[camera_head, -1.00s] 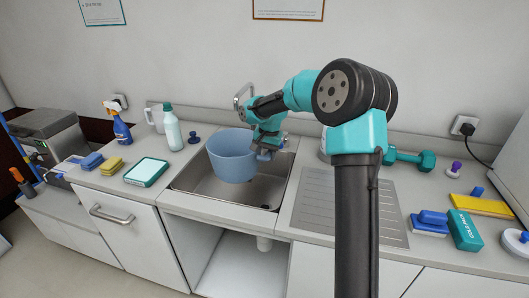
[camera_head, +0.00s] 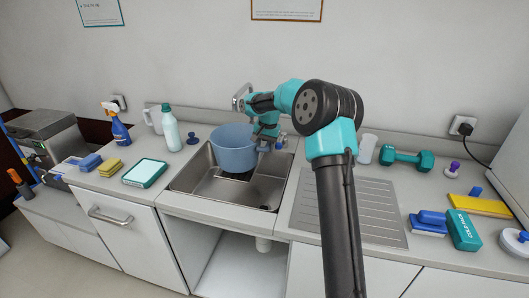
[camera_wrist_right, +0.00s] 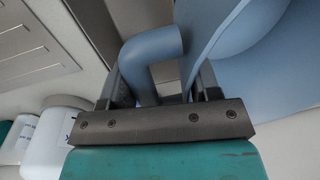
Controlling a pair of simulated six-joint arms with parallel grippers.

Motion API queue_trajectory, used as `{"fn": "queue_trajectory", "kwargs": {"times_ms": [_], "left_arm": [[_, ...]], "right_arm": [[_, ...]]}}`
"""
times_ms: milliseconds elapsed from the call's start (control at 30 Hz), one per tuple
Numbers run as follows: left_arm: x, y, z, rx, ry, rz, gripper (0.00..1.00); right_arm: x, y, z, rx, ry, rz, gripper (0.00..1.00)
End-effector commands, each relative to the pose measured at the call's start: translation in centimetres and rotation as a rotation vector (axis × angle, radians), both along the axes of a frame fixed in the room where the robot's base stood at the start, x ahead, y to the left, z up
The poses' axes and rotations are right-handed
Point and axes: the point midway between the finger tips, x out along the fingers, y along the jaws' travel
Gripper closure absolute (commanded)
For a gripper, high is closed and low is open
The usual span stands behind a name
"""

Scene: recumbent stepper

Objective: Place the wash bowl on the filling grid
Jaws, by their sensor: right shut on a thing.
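The light blue wash bowl (camera_head: 232,150) is upright over the sink, towards its back. My right gripper (camera_head: 265,145) is at the bowl's right side, shut on its handle. In the right wrist view, the curved blue handle (camera_wrist_right: 150,48) passes between the fingers (camera_wrist_right: 160,88), with the bowl's wall (camera_wrist_right: 270,80) at the right. A dark patch shows in the sink just under the bowl; I cannot tell whether it is the filling grid or shadow, as the bowl hides most of it. My left gripper is not in view.
The ribbed drainboard (camera_head: 375,215) at the right is bare.

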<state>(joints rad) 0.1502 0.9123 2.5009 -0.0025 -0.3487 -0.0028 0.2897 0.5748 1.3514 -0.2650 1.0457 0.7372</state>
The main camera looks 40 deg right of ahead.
Motion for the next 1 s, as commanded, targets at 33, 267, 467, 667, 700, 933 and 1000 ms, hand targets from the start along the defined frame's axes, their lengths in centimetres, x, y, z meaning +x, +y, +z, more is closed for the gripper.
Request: {"fn": "queue_trajectory", "kwargs": {"times_ms": [33,267,467,667,700,933,1000], "left_arm": [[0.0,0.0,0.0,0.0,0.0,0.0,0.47],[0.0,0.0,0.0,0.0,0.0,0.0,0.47],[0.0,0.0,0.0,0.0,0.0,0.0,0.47],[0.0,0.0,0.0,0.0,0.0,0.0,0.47],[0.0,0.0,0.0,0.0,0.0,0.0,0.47],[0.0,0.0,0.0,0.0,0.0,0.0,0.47],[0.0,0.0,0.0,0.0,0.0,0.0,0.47]], "right_arm": [[-0.1,0.1,-0.9,0.001,0.005,0.001,0.73],[-0.1,0.1,-3.0,0.0,0.002,0.0,0.73],[-0.1,0.1,-3.0,0.0,0.002,0.0,0.73],[-0.1,0.1,-3.3,-0.001,0.003,0.0,0.4],[-0.1,0.1,-3.3,-0.001,0.003,0.0,0.36],[-0.1,0.1,-3.3,-0.001,0.003,0.0,0.18],[-0.1,0.1,-3.2,-0.001,0.003,0.0,0.18]]}}
